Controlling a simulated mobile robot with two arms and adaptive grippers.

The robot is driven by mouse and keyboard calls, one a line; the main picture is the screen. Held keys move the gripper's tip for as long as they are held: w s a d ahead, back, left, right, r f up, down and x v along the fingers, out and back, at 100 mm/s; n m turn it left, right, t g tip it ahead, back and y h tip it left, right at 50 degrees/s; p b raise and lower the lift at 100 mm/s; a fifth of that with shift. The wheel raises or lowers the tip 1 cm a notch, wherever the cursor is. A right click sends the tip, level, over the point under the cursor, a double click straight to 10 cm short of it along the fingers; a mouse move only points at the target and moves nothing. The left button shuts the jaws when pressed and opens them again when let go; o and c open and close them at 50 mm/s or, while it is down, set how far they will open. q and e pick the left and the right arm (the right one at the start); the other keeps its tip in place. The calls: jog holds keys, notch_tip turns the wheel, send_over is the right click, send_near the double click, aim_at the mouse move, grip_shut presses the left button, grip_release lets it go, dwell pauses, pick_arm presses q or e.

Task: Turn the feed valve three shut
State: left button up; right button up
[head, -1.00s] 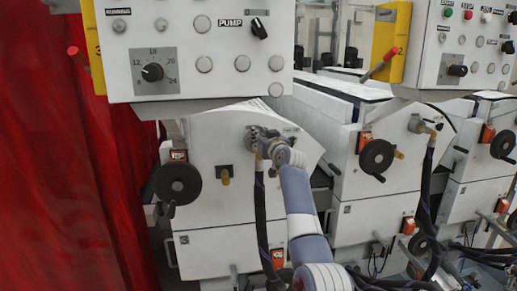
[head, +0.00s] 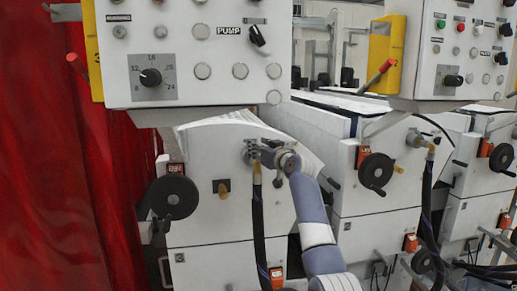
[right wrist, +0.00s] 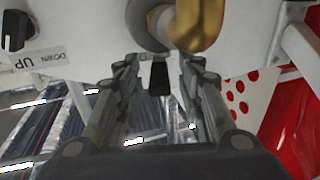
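The feed valve (head: 247,154) of the unit beside the yellow panel marked 3 is a grey round body on the white machine front. A brass elbow with a black hose (head: 257,195) hangs from it. My right gripper (head: 266,153) is at the valve and covers part of it. In the right wrist view, the grey valve body (right wrist: 143,22) and brass elbow (right wrist: 196,25) show at the top. A short black lever (right wrist: 159,78) lies between the two fingers of my right gripper (right wrist: 158,72), with gaps either side. The fingers are apart. My left gripper is not in view.
A control box (head: 185,60) overhangs the machine above the valve. A black handwheel (head: 174,197) and a small brass-coloured knob (head: 222,187) sit left of the hose. A red curtain (head: 70,180) hangs at the left. A neighbouring unit with another handwheel (head: 376,171) stands to the right.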

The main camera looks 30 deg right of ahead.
jog(key=shift+f, duration=0.1)
jog(key=shift+s+f, duration=0.1)
jog(key=shift+s, duration=0.15)
jog(key=s, duration=1.1)
jog(key=shift+s+a, duration=0.25)
jog(key=shift+a, duration=0.05)
